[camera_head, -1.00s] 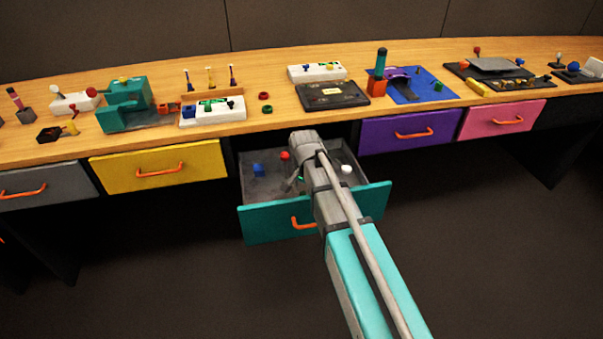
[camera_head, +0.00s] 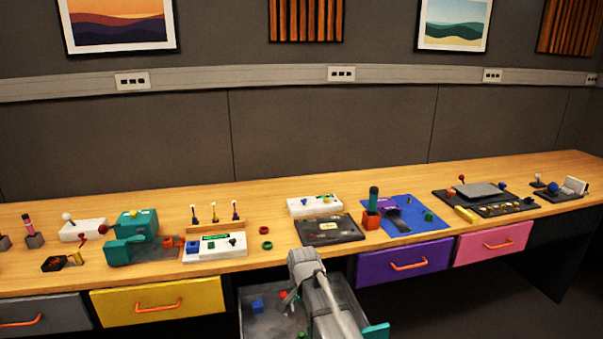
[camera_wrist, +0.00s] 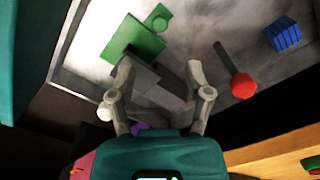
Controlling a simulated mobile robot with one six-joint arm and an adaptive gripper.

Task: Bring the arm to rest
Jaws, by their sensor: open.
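My gripper (camera_head: 290,298) hangs at the end of my arm over the open drawer (camera_head: 251,327) in the head view. In the wrist view, my gripper (camera_wrist: 160,72) has its two fingers spread, with no object clearly held between them. A green piece (camera_wrist: 138,40) lies in the drawer beyond the fingertips. A red-headed piece (camera_wrist: 243,85) lies to the right of the fingers, and a blue block (camera_wrist: 283,34) is farther right. A white round piece (camera_wrist: 104,113) shows by the left finger. My arm hides part of the drawer.
The wooden counter (camera_head: 280,213) above the drawer carries a dark panel (camera_head: 330,230), a blue mat (camera_head: 415,229) and a teal device (camera_head: 137,225). Closed yellow (camera_head: 158,301) and purple (camera_head: 405,263) drawers flank the open one. Open air lies above the counter.

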